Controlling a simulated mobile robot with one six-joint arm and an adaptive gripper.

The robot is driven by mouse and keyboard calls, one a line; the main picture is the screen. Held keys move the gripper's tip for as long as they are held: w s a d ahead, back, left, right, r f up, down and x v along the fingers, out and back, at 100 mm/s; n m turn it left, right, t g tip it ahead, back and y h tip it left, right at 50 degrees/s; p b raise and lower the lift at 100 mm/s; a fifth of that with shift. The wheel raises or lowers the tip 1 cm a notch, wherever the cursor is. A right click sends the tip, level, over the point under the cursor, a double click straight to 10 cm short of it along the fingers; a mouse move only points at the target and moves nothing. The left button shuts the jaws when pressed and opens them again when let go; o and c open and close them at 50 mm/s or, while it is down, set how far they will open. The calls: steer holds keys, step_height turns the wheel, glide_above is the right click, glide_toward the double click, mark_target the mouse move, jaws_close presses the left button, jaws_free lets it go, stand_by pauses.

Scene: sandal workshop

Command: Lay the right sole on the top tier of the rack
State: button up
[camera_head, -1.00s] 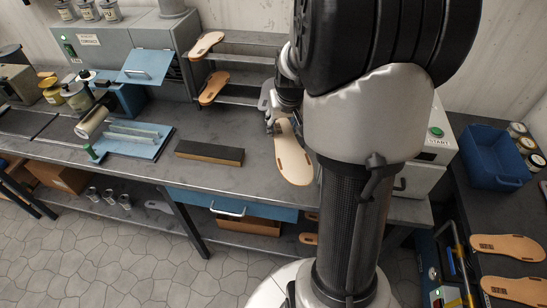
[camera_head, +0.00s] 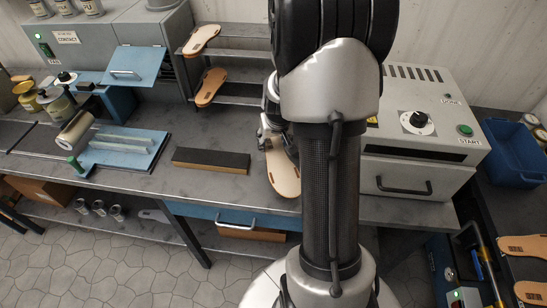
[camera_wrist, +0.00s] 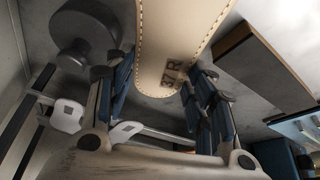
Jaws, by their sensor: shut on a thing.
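The right sole (camera_head: 283,168), pale tan with a stitched edge, is held at one end by my gripper (camera_head: 270,131) over the bench, to the right of the black block. In the wrist view the sole (camera_wrist: 172,40) is marked "37 R" and sits between the two blue-padded fingers of my gripper (camera_wrist: 162,92). The rack (camera_head: 250,74) stands at the back of the bench, with grey tiers. One tan sole (camera_head: 201,40) lies at the left of its top tier and another (camera_head: 210,87) on a lower tier. My arm hides the rack's right part.
A black block with a tan underside (camera_head: 211,160) lies on the bench. A blue clamp board (camera_head: 122,150) is at left. A grey oven-like machine (camera_head: 420,150) stands right of my arm. A blue bin (camera_head: 515,150) and more soles (camera_head: 525,248) are at far right.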

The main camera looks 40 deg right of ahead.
mark_target(273, 153)
step_height(273, 153, down, 6)
steer(key=b, duration=0.3)
steer(key=shift+f, duration=0.15)
steer(key=o, duration=1.2)
